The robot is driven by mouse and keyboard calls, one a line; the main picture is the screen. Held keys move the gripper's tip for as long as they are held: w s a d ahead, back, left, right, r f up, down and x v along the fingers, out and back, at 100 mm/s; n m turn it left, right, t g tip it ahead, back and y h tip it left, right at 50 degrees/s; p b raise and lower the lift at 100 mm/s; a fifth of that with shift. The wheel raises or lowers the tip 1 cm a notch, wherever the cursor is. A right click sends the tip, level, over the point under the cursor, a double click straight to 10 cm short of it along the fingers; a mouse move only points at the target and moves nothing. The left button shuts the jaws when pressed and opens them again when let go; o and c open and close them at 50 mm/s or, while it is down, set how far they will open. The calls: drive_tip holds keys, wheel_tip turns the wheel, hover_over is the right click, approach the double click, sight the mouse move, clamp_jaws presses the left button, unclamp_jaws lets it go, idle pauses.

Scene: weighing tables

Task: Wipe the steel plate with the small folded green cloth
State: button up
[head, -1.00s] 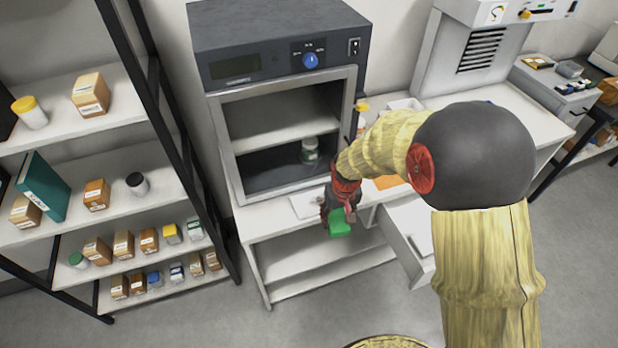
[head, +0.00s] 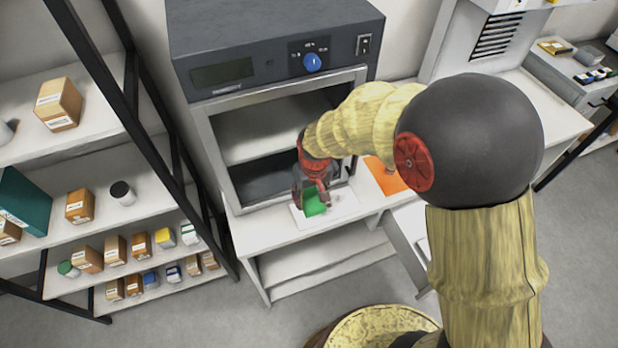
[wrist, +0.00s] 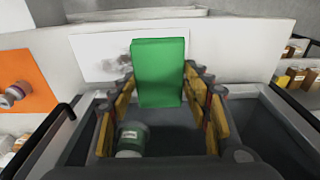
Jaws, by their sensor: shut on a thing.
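The small folded green cloth (head: 314,205) is held in my gripper (head: 312,188). In the wrist view the cloth (wrist: 159,72) stands out between the two fingers of my gripper (wrist: 160,88). The steel plate (head: 343,205) lies on the white table in front of the open oven-like cabinet. In the wrist view the plate (wrist: 98,50) is pale with dark smudges left of the cloth. The cloth is over the plate and hides part of it. I cannot tell whether they touch.
The grey cabinet (head: 268,62) stands open close behind my gripper. A green-labelled jar (wrist: 131,139) shows low in the wrist view. An orange mat (head: 386,175) lies right of the plate. A shelf rack with boxes (head: 79,206) stands at left.

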sight(346, 198)
drive_tip(key=shift+w, duration=0.45)
drive_tip(key=shift+f+b, duration=2.1)
drive_tip(key=shift+f, duration=0.85)
drive_tip(key=shift+f+b, duration=0.55)
drive_tip(key=shift+f, duration=0.4)
drive_tip(key=shift+w+d+r, duration=0.1)
drive_tip(key=shift+w+d, duration=0.15)
drive_tip(key=shift+d, duration=0.6)
drive_tip(key=shift+w+d, duration=0.2)
drive_tip(key=shift+d, duration=0.6)
drive_tip(key=shift+w+d+f+p, duration=0.1)
drive_tip(key=shift+w+d, duration=0.2)
drive_tip(key=shift+d, duration=0.85)
drive_tip(key=shift+w+d+f+p, duration=0.1)
drive_tip(key=shift+w+d, duration=0.2)
drive_tip(key=shift+d, duration=0.9)
drive_tip(key=shift+w+d+p, duration=0.1)
drive_tip(key=shift+w+d, duration=0.2)
drive_tip(key=shift+d, duration=0.85)
drive_tip(key=shift+w+d+r, duration=0.1)
drive_tip(key=shift+w+d, duration=0.15)
drive_tip(key=shift+d, duration=0.45)
drive_tip(key=shift+w+d+r, duration=0.1)
drive_tip(key=shift+w+d, duration=0.15)
drive_tip(key=shift+d, duration=0.4)
drive_tip(key=shift+a, duration=0.25)
